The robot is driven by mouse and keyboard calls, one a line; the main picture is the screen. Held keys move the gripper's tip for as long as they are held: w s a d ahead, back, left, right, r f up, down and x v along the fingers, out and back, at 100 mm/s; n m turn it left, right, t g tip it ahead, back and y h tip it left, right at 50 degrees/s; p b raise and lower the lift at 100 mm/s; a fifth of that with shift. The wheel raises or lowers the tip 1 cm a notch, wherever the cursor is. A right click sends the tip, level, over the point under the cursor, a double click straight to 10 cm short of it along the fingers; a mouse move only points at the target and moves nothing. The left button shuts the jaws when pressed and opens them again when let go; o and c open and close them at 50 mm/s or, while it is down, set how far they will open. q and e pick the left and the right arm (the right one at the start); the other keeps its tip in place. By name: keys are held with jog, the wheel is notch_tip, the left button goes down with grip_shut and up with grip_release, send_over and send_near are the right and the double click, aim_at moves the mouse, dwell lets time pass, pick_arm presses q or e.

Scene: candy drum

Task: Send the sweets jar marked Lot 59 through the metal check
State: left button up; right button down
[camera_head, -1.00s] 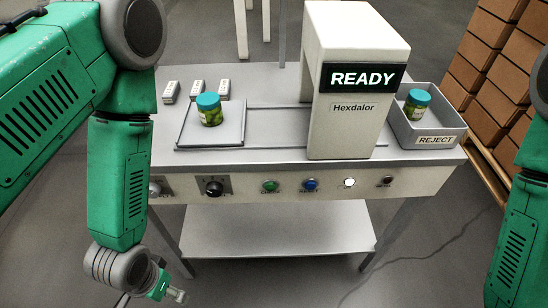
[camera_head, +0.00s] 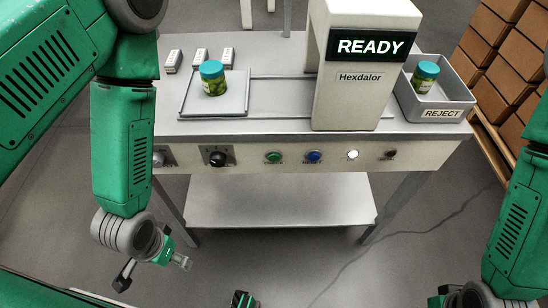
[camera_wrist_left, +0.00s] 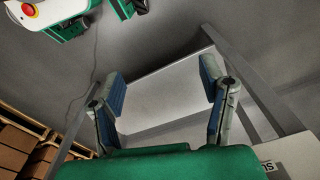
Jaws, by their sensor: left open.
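A jar of green sweets with a teal lid (camera_head: 212,80) stands upright on a flat tray (camera_head: 240,106) at the left of the bench. A similar jar (camera_head: 424,79) stands in the grey REJECT bin (camera_head: 445,98) at the right. I cannot read either jar's lot label. The white Hexdalor machine (camera_head: 352,97) between them shows READY. My left gripper (camera_head: 153,274) is open and empty, low in front of the bench; its spread fingers show in the left wrist view (camera_wrist_left: 162,95). My right arm is at the lower right, its gripper (camera_head: 440,299) cut off by the picture's edge.
The front panel has a black knob (camera_head: 217,158), a green button (camera_head: 273,157), a blue button (camera_head: 314,156), a lit white button (camera_head: 352,154) and a dark one (camera_head: 390,154). Three small white blocks (camera_head: 200,56) lie at the back left. Stacked cartons (camera_head: 505,60) stand right. A lower shelf (camera_head: 280,200) is empty.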

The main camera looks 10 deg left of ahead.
pick_arm(q)
grip_shut()
dwell(1.1)
